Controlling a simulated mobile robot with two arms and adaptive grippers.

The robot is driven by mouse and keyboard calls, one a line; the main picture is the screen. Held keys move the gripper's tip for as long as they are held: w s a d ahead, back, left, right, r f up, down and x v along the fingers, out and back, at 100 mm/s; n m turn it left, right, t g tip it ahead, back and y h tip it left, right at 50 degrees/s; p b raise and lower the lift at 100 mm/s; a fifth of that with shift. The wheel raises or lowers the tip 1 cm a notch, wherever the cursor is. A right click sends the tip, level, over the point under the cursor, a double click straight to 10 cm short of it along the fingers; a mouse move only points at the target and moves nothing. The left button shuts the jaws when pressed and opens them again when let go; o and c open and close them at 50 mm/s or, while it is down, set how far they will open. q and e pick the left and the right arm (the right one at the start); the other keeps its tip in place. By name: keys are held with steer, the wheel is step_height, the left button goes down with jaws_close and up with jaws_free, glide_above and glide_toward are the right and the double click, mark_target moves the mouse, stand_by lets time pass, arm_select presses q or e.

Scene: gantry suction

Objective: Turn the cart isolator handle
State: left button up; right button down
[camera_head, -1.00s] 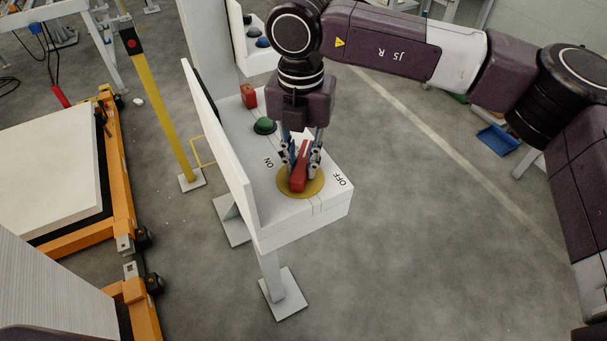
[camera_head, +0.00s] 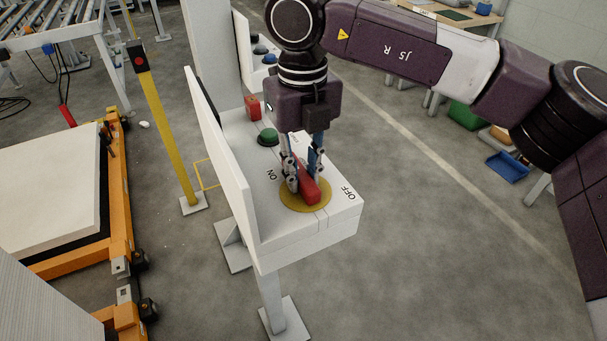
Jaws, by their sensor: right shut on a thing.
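The isolator handle (camera_head: 309,192) is a red bar on a round yellow plate (camera_head: 293,205). The plate sits on top of a white control box (camera_head: 335,222) on a post. "ON" is printed to the left of the plate and "OFF" to the right. My right gripper (camera_head: 305,182) points down from above and is shut on the red handle, its fingers on either side. The handle's near end shows and leans toward the lower right; its far part is hidden between the fingers. My left gripper is not in view.
A green button (camera_head: 268,137) and a red block (camera_head: 253,106) stand on the box behind the handle. A white upright panel (camera_head: 222,165) edges its left side. A yellow post (camera_head: 166,130) and an orange frame (camera_head: 122,190) stand left.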

mark_target(303, 175)
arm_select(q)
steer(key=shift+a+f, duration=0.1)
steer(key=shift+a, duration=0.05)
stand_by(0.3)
arm_select(e)
steer(key=c, duration=1.8)
jaws_free()
steer(key=shift+o, duration=0.2)
step_height(303, 175, up, 12)
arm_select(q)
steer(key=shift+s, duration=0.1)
